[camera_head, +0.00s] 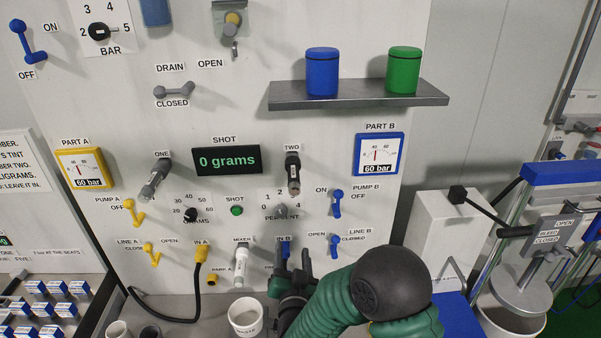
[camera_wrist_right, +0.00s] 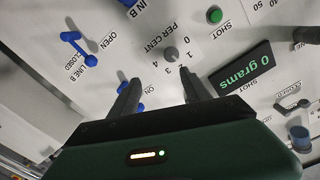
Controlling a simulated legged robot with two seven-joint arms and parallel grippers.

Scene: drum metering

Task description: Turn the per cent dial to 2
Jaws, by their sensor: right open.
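The per cent dial (camera_head: 282,211) is a small grey knob on the white panel, with numbers around it and PER CENT printed below. It also shows in the right wrist view (camera_wrist_right: 170,54), just beyond the fingertips. I cannot tell which number it points at. My right gripper (camera_head: 294,259) is open and empty, below the dial in the head view. In the right wrist view its two dark fingers (camera_wrist_right: 159,77) are apart, with the dial ahead of the gap between them, not gripped. My left gripper is not in view.
The black-handled TWO valve (camera_head: 293,173) hangs just above the dial. The blue PUMP B lever (camera_head: 337,203) is to its right and the green SHOT button (camera_head: 236,210) to its left. The display (camera_head: 227,160) reads 0 grams. A white cup (camera_head: 245,318) stands below the panel.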

